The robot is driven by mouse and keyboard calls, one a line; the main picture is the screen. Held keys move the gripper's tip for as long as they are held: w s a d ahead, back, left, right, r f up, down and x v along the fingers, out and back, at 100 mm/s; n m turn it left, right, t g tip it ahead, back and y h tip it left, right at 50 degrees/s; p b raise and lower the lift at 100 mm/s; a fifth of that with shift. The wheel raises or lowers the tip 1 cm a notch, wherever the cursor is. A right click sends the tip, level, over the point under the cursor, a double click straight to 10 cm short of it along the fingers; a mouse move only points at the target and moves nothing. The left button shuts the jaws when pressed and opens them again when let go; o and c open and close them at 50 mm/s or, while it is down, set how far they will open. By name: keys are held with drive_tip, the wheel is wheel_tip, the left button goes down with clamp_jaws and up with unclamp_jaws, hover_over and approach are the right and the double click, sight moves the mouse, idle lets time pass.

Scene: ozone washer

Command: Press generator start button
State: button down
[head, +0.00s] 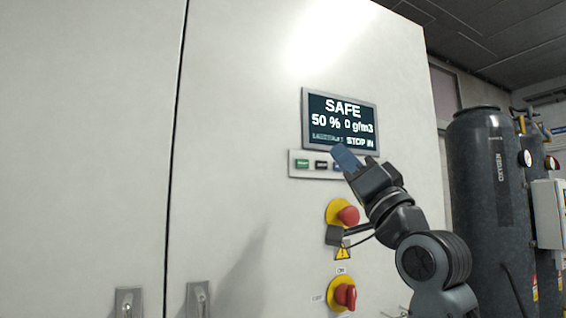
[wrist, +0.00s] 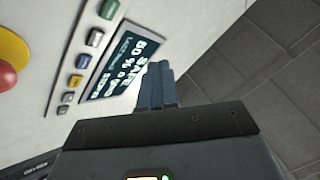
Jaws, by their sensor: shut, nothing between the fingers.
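The control panel's button strip (head: 294,172) sits under a lit display (head: 340,103) reading SAFE, 50 % and 0 g/m3. A green button (head: 302,163) is at its left end, with a dark button (head: 321,164) beside it. Button labels are too small to read, so I cannot tell which is generator start. My gripper (head: 342,150) is shut and empty, its blue fingers in front of the strip's right part, hiding some buttons. In the wrist view its fingertips (wrist: 158,68) appear beside the display.
A red emergency stop (head: 348,215) on a yellow base protrudes below the strip, close to my arm. A red rotary switch (head: 345,295) is lower down. Dark tanks (head: 480,200) stand at the right. The white cabinet face (head: 240,140) left of the strip is clear.

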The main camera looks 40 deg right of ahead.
sight(303, 164)
drive_tip(key=shift+a+r, duration=0.1)
drive_tip(key=shift+a, duration=0.05)
drive_tip(key=shift+w, duration=0.1)
drive_tip(key=shift+w+d+b, duration=0.2)
drive_tip(key=shift+w+d, duration=0.2)
drive_tip(key=shift+w, duration=1)
drive_tip(key=shift+w+d+b, duration=0.2)
drive_tip(key=shift+w+d, duration=0.25)
drive_tip(key=shift+w, duration=0.9)
drive_tip(key=shift+w+d+b, duration=0.2)
drive_tip(key=shift+w+d, duration=0.2)
drive_tip(key=shift+w, duration=1)
drive_tip(key=shift+w+d, duration=0.15)
drive_tip(key=shift+w, duration=0.25)
drive_tip(key=shift+w+d, duration=0.1)
drive_tip(key=shift+w, duration=0.25)
drive_tip(key=shift+s, duration=0.15)
drive_tip(key=shift+s+a, duration=0.25)
drive_tip(key=shift+s, duration=0.35)
